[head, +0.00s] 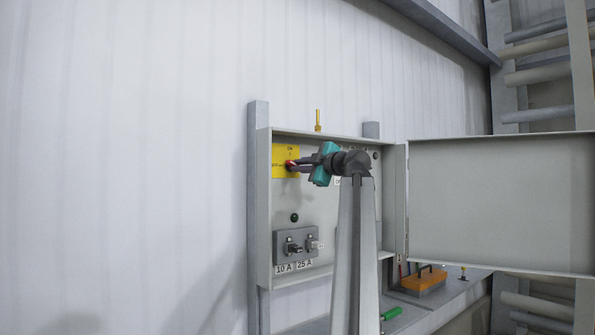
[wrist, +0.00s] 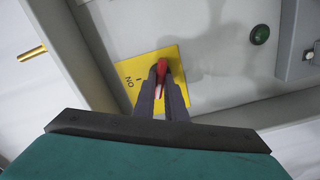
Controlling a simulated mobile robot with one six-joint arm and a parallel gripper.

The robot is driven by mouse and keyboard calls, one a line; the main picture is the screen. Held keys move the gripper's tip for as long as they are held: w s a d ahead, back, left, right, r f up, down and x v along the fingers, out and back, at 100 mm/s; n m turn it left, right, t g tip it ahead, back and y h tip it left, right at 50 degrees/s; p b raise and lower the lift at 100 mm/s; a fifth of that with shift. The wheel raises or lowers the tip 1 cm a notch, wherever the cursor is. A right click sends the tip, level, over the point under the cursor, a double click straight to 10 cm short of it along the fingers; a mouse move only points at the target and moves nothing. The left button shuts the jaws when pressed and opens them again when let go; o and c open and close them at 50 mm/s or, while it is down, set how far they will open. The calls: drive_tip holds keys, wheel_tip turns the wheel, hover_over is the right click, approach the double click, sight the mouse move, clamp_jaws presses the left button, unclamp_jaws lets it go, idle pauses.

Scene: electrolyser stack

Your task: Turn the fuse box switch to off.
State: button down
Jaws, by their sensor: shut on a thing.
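The fuse box (head: 264,215) is a grey cabinet on the wall, with its door open to the right. Its switch is a red handle (wrist: 162,68) on a yellow plate (head: 281,155) at the box's upper left. My gripper (wrist: 162,76) is shut on the red handle, with one dark finger on each side. In the head view my gripper (head: 293,165) reaches in from the right and covers part of the handle. The OFF mark is not readable.
The open door (head: 500,205) stands right of the box. A green round lamp (wrist: 260,35) and a fuse holder block (head: 297,246) labelled 10 A and 25 A sit inside. An orange toolbox (head: 424,283) lies on the bench below. A brass fitting (head: 317,121) stands above the box.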

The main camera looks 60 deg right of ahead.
drive_tip(key=shift+f+n+b, duration=0.1)
drive_tip(key=shift+n+b, duration=0.5)
drive_tip(key=n, duration=0.3)
drive_tip(key=shift+n, duration=0.3)
drive_tip(key=c, duration=1.7)
unclamp_jaws()
drive_tip(key=shift+s, duration=0.15)
drive_tip(key=b+v, duration=0.1)
drive_tip(key=v, duration=0.5)
drive_tip(key=shift+s+a+b, duration=0.2)
drive_tip(key=shift+s+b, duration=0.15)
drive_tip(key=shift+b, duration=0.05)
drive_tip(key=shift+s, duration=0.1)
